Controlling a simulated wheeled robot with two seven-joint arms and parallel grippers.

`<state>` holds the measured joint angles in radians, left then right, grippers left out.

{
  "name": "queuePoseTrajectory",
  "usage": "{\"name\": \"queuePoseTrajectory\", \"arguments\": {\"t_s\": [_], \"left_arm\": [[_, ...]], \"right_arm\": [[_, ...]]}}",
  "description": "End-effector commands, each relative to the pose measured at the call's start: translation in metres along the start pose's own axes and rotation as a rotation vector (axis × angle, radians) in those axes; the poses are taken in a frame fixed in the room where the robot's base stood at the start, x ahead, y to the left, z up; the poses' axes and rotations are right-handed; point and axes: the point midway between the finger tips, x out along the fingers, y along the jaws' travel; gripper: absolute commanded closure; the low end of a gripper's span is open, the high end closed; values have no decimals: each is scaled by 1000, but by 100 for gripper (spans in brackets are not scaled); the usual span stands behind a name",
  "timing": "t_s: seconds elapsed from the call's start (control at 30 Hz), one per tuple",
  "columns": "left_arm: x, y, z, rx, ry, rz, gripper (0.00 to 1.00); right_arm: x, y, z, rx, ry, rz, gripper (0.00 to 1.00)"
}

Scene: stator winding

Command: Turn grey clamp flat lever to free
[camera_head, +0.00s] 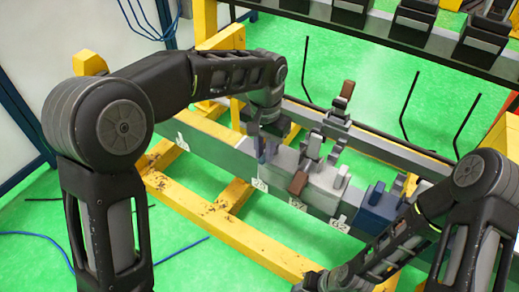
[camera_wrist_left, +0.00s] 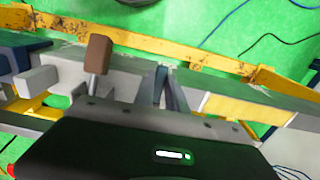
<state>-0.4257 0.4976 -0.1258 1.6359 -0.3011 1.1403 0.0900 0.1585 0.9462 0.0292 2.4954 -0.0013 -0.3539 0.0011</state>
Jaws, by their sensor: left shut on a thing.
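The grey clamp (camera_head: 283,172) sits on the long grey beam as part of a row of light blocks, and it also shows in the wrist view (camera_wrist_left: 120,84). My left gripper (camera_head: 263,152) reaches down at the left end of this clamp. In the wrist view its two slim fingers (camera_wrist_left: 165,88) nearly meet beside the clamp, shut on a small part. That part, apparently the flat lever, is mostly hidden between the fingers, so its angle cannot be told.
A brown-ended lever (camera_head: 298,182) stands close to my left gripper, also in the wrist view (camera_wrist_left: 98,54). A paler block (camera_head: 325,187) and a blue block (camera_head: 380,205) follow to the right. Yellow frame bars (camera_head: 210,200) lie below. A dark rack (camera_head: 420,40) runs behind.

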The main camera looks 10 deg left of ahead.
Motion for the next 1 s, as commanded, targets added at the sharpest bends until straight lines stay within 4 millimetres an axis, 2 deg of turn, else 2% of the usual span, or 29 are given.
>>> {"name": "queuePoseTrajectory", "arguments": {"t_s": [0.37,0.4,0.63,1.0], "left_arm": [[-1,1,-1,-10,3,1,100],[-1,1,-1,-10,3,1,82],[-1,1,-1,-8,2,1,63],[-4,1,-1,-7,2,0,62]], "right_arm": [[0,0,0,0,0,0,64],[0,0,0,0,0,0,64],[0,0,0,0,0,0,64],[0,0,0,0,0,0,64]]}}
